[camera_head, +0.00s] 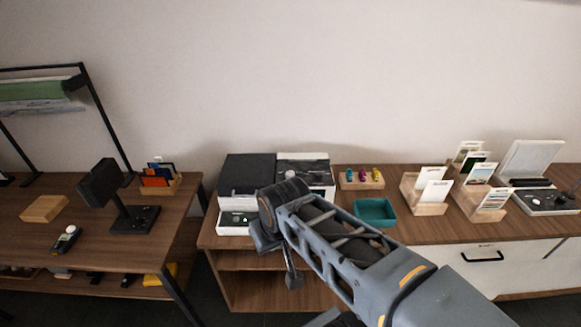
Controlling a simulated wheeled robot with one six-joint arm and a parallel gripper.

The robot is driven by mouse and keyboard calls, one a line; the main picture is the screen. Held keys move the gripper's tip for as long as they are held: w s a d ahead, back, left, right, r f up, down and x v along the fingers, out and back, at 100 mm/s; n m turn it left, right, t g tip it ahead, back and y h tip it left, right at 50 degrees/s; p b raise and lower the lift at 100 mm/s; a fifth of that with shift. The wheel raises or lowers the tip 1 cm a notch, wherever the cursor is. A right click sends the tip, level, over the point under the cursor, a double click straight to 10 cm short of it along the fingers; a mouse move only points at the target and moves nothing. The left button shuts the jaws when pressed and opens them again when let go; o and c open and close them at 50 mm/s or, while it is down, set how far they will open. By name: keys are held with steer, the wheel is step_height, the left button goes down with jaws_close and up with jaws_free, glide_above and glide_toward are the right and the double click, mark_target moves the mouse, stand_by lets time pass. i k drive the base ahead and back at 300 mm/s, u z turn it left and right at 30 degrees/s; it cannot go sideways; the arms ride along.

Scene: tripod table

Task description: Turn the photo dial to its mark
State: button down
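A black and white box-shaped device (248,175) stands at the left end of the wooden cabinet. A second device (300,163) with a dark top stands right beside it, and a small pale round knob (320,156) shows on it. A low white unit (233,229) with a dark greenish panel sits in front. I cannot tell for sure which part is the photo dial, and no mark can be read. My gripper (280,262) is in front of these devices, pointing down and left. It hides part of them. Its fingers are too unclear to tell their opening.
A teal tray (375,224), a wooden block with colored pieces (361,184) and wooden card holders (431,208) stand to the right. An open-lidded device (545,201) is at far right. A separate table (90,245) at left holds a black stand (133,218). A gap separates the furniture.

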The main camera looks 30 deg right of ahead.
mark_target(318, 174)
steer(key=u, duration=1.05)
steer(key=i, duration=0.65)
steer(key=z, duration=2.25)
